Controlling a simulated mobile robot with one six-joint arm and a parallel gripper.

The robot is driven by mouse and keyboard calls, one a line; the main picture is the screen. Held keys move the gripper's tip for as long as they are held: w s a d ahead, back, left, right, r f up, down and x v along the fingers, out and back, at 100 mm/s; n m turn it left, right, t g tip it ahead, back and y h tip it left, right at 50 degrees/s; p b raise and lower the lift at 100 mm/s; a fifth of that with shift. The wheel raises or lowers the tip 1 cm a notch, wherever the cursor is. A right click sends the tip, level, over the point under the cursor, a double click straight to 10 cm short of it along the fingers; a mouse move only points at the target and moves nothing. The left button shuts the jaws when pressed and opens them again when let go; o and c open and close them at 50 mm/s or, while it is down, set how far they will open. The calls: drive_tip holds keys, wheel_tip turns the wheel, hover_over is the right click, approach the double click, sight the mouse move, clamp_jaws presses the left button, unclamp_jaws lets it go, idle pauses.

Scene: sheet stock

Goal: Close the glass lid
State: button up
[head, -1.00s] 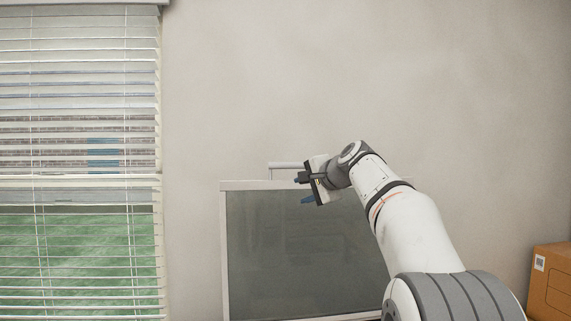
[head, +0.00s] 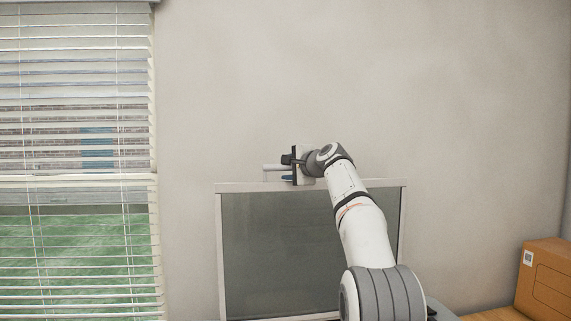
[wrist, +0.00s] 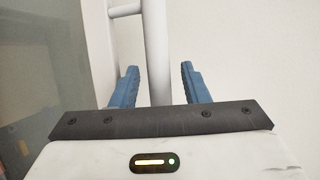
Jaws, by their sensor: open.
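The glass lid (head: 285,250) stands upright in the head view, a dark glass panel in a pale frame. A white bar handle (head: 273,167) sticks up along its top edge. My gripper (head: 287,169) is at this handle, open. In the wrist view the handle bar (wrist: 158,55) runs down between the two blue fingertips of my gripper (wrist: 159,82), with a gap visible on each side. The lid's frame and glass (wrist: 45,60) lie to the left there. The right part of the handle is hidden behind my gripper in the head view.
A cardboard box (head: 545,280) sits on a wooden surface (head: 495,314) at the lower right. A window with blinds (head: 75,160) is on the left. A bare wall (head: 400,90) stands behind the lid, and the space above it is clear.

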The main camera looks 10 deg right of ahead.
drive_tip(key=shift+w, duration=0.1)
clamp_jaws()
idle(0.4)
